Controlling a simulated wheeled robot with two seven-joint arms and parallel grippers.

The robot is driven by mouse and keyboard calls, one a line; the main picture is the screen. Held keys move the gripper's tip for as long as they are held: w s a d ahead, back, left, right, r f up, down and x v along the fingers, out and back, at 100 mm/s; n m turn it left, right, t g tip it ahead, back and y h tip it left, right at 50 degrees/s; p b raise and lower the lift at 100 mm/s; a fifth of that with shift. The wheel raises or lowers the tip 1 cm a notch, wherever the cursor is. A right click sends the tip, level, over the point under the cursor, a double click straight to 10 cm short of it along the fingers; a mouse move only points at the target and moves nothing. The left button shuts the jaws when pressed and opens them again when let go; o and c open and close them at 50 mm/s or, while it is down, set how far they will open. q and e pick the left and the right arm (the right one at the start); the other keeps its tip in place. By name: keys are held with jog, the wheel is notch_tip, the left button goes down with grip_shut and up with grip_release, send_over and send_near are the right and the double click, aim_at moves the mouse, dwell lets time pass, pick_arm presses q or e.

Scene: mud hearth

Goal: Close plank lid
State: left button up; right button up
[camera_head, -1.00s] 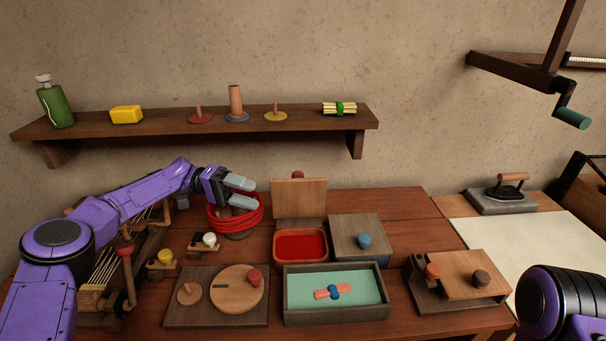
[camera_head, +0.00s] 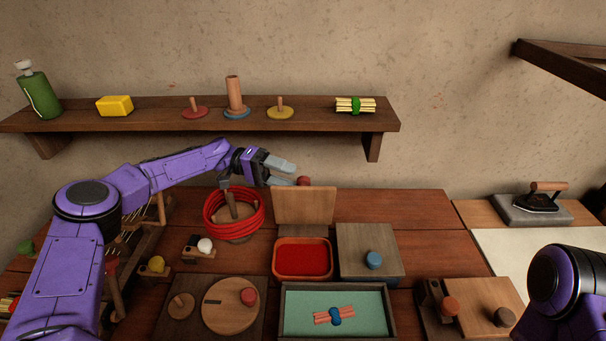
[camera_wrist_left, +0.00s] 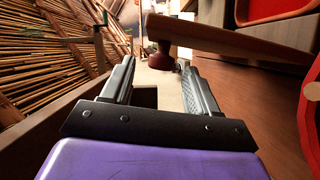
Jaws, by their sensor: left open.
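The plank lid (camera_head: 304,206) stands upright, open, at the back edge of the small orange-red box (camera_head: 303,275). Its dark red knob (camera_head: 303,181) shows just above the plank's top edge. My left gripper (camera_head: 286,175) is open behind the lid's upper left corner, its fingertips close to the knob. In the left wrist view the knob (camera_wrist_left: 162,58) sits on the plank's (camera_wrist_left: 225,36) far face, around the fingertips of the open gripper (camera_wrist_left: 158,72); contact cannot be told. My right forearm shows at the lower right; its gripper is out of view.
A red rope coil (camera_head: 234,213) stands left of the lid, under my left forearm. A square wooden lid with a blue knob (camera_head: 374,260) is right of the box, a green-lined tray (camera_head: 382,288) in front. A shelf (camera_head: 200,119) hangs above.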

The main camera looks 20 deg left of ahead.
aim_at(303, 183)
pick_arm(q)
jog(key=d, duration=0.2)
jog(key=d+p, duration=0.1)
jog(key=d, duration=0.2)
jog(key=shift+s+f, duration=0.1)
jog(key=shift+f, duration=0.1)
jog(key=shift+s, duration=0.1)
jog(key=shift+c, duration=0.3)
grip_shut()
